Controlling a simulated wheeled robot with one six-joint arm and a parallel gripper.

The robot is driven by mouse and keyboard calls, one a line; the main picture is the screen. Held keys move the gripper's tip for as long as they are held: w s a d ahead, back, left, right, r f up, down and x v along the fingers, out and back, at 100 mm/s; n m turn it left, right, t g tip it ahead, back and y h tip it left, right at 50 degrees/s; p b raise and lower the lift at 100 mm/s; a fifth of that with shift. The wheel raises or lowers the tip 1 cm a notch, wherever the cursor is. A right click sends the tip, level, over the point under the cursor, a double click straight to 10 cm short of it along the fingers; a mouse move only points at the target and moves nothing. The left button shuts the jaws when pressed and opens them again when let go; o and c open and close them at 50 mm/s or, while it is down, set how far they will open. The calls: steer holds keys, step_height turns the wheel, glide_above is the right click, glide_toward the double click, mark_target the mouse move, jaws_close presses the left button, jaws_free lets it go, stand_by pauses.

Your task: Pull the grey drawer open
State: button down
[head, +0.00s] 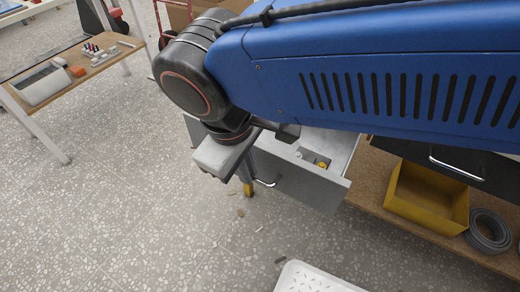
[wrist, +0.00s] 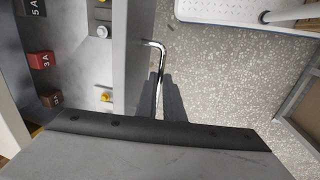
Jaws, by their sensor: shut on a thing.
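The grey drawer (head: 308,189) stands pulled out from under the bench, and its inside shows from above. Its bright metal bar handle (head: 264,183) is on the front panel; in the wrist view the handle (wrist: 155,45) runs down between my fingers. My gripper (wrist: 165,98) is shut on this handle, beside the outer face of the drawer front (wrist: 131,50). In the head view my wrist and arm hide most of the gripper and part of the drawer. Small labelled blocks, one a red 3A block (wrist: 41,61), lie inside the drawer.
A dark drawer (head: 430,163) with its own handle is at the right. A yellow bin (head: 425,205) and a grey coil (head: 488,232) sit on the low shelf. A white perforated tray (head: 312,280) is at the bottom. The speckled floor (head: 130,200) at left is mostly clear.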

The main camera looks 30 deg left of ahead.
steer(key=shift+s+a, duration=0.1)
steer(key=shift+s, duration=0.9)
steer(key=c, duration=2.2)
jaws_free()
steer(key=s+r, duration=0.1)
steer(key=r, duration=0.4)
steer(key=s+r, duration=0.1)
steer(key=r, duration=0.5)
steer(key=s+r, duration=0.1)
steer(key=r, duration=0.5)
steer(key=shift+s+a+r, duration=0.1)
steer(key=shift+s, duration=0.1)
